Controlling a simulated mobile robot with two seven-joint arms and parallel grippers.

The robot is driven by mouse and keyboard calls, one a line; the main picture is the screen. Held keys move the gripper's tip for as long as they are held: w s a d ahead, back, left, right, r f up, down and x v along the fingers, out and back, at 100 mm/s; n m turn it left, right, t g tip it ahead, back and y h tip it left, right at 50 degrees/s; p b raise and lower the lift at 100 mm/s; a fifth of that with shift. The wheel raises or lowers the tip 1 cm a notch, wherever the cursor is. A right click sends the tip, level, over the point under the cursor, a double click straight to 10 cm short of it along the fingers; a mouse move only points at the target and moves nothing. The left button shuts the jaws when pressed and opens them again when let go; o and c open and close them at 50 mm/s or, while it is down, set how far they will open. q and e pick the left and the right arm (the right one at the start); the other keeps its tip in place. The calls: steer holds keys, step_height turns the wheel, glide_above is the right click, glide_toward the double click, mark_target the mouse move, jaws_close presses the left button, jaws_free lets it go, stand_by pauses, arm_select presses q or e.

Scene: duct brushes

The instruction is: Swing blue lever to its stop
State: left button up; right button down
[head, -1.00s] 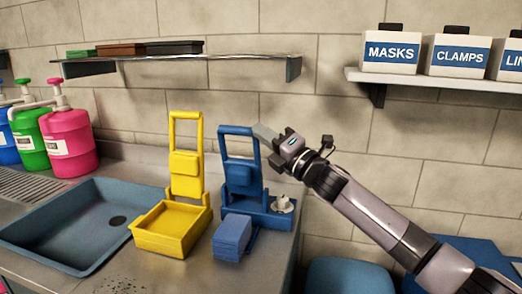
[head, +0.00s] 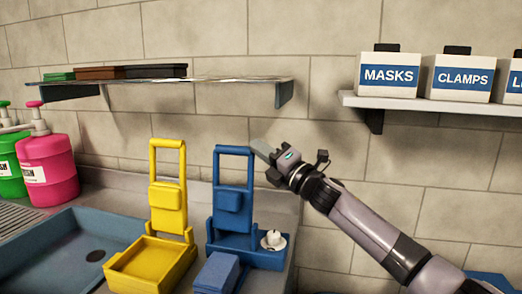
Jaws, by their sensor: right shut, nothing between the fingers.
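The blue lever (head: 233,174) is an upright frame with a top bar, hinged on a blue base (head: 221,250) on the counter. It stands nearly vertical. My right gripper (head: 261,150) is shut and empty, with its fingertips close to the lever's upper right corner. I cannot tell whether they touch it. A blue block (head: 216,273) sits in front of the base, and a small white knob-like part (head: 273,240) sits on the base's right side. My left gripper is not in view.
A yellow device (head: 168,190) with a raised lever and open tray stands left of the blue one. A sink (head: 60,240) and pink (head: 48,170) and green pump bottles lie further left. A metal shelf (head: 190,80) and a white shelf (head: 430,103) with labelled boxes hang above.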

stand_by(0.3)
steer(key=shift+v, duration=3.5)
steer(key=s+d+f+m+h, duration=0.1)
steer(key=s+f+m+h, duration=0.1)
steer(key=s+f+m, duration=0.5)
steer(key=s+f+m+h, duration=0.25)
steer(key=f+m, duration=0.25)
steer(key=f, duration=0.7)
steer(key=s+d+f+m+h, duration=0.1)
steer(key=s+f+m+h, duration=0.2)
steer(key=f+m, duration=0.45)
steer(key=s+d+f+m+g+h, duration=0.2)
steer(key=s+d+f+m, duration=0.2)
steer(key=s+f, duration=0.5)
steer(key=s+d+f+m+g+h, duration=0.2)
steer(key=s+d+f+m, duration=0.3)
steer(key=s+f, duration=0.4)
steer(key=s+m+g, duration=0.1)
steer(key=s, duration=0.5)
steer(key=shift+s+g+h, duration=0.15)
steer(key=shift+g+h, duration=0.15)
steer(key=shift+h, duration=0.05)
